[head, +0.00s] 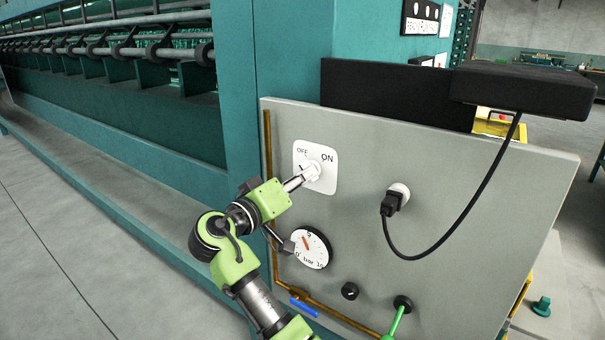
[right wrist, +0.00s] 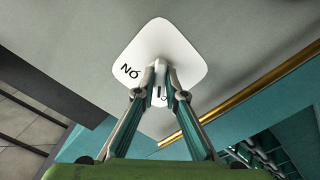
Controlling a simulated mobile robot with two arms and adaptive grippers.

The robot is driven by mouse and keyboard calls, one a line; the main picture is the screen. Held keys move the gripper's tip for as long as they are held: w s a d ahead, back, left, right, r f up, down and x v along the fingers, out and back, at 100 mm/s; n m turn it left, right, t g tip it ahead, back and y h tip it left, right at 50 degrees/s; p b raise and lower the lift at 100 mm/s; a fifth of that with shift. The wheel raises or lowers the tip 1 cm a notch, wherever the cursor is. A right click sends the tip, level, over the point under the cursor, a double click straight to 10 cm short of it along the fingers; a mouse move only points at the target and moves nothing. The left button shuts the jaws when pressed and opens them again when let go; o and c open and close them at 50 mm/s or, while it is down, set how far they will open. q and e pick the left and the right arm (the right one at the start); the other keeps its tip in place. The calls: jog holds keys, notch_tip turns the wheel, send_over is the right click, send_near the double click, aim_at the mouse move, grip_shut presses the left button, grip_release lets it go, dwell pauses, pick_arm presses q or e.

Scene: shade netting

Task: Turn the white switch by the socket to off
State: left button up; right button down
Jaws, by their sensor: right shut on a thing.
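The white switch (head: 326,182) is a square plate with a knob, marked OFF at upper left and ON at upper right, on the grey panel. My right gripper (head: 308,174) is at the knob from the lower left. In the right wrist view the plate (right wrist: 185,50) appears upside down, and both fingers (right wrist: 161,88) close around the white knob (right wrist: 160,68). A dark line marks the knob. The fingers partly cover the OFF label, and I cannot tell the exact knob setting. The white socket (head: 402,188) holds a black plug (head: 389,206). My left gripper is not in view.
The plug's cable (head: 466,203) loops up to a black box (head: 525,85). Below the switch are a pressure gauge (head: 311,250), a black knob (head: 350,291) and a blue-handled valve (head: 303,307). A brass pipe (head: 268,150) runs along the panel's left edge.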

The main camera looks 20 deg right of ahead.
jog(key=shift+d+r+n, duration=0.1)
jog(key=shift+r+n, duration=0.1)
jog(key=shift+n, duration=0.4)
jog(key=c, duration=2.1)
grip_release()
jog(key=shift+f, duration=0.1)
notch_tip(320, 180, up, 10)
jog(key=shift+f, duration=0.15)
jog(key=shift+w, duration=0.15)
